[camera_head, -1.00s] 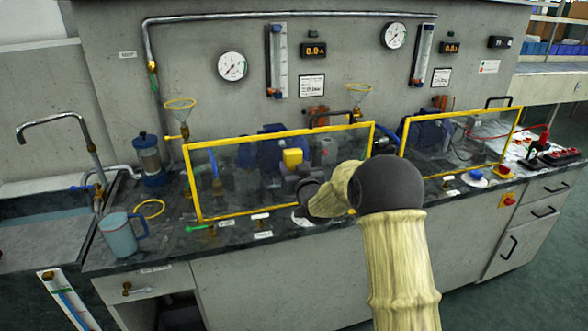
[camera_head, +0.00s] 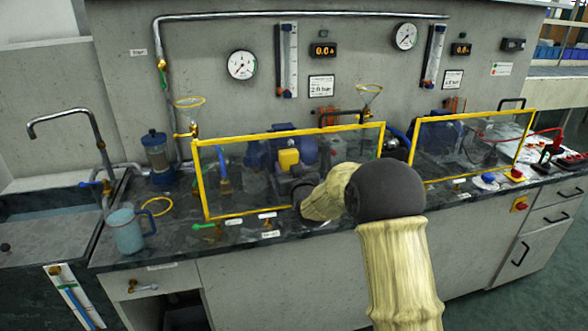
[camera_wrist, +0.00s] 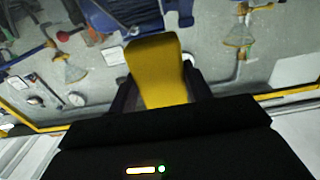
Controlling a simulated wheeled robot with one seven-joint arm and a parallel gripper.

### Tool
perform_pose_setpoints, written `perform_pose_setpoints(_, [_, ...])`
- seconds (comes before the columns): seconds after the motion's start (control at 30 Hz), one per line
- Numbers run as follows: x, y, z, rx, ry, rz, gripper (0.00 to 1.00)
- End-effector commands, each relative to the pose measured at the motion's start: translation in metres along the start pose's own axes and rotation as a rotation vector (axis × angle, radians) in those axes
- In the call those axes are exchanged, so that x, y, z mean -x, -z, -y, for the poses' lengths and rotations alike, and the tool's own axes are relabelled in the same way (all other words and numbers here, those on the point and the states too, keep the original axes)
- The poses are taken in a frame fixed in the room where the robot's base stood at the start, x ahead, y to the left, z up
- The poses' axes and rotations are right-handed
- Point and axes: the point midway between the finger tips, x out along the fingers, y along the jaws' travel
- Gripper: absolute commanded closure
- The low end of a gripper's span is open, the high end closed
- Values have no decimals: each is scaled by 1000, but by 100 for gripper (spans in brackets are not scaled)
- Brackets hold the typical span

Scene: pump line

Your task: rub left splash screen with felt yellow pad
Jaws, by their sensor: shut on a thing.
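The left splash screen (camera_head: 240,176) is a clear upright panel in a yellow frame on the bench. The felt yellow pad (camera_head: 289,159) shows at the upper middle of this screen, and large in the wrist view (camera_wrist: 158,70). My gripper (camera_wrist: 155,98) is shut on the pad, with dark fingers on both sides of it. In the head view my arm comes from the lower right and hides the screen's lower right part. The pad is at or very near the pane; I cannot tell whether it touches.
A second yellow-framed screen (camera_head: 470,146) stands to the right. A blue jug (camera_head: 126,231) and a yellow ring (camera_head: 157,206) are on the bench at left, by the sink (camera_head: 40,240). Small valves and labels line the bench's front edge. Gauges and pipes are on the back wall.

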Motion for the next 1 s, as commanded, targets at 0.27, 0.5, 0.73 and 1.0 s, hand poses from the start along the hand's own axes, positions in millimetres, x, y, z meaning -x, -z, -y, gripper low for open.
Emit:
perform_pose_setpoints(0.27, [0,-1,4,0,0,0,69])
perform_pose_setpoints(0.5, [0,-1,21,0,-1,0,69])
perform_pose_setpoints(0.73, [0,-1,35,0,-1,0,69])
perform_pose_setpoints(1.0, [0,0,36,0,-2,1,69])
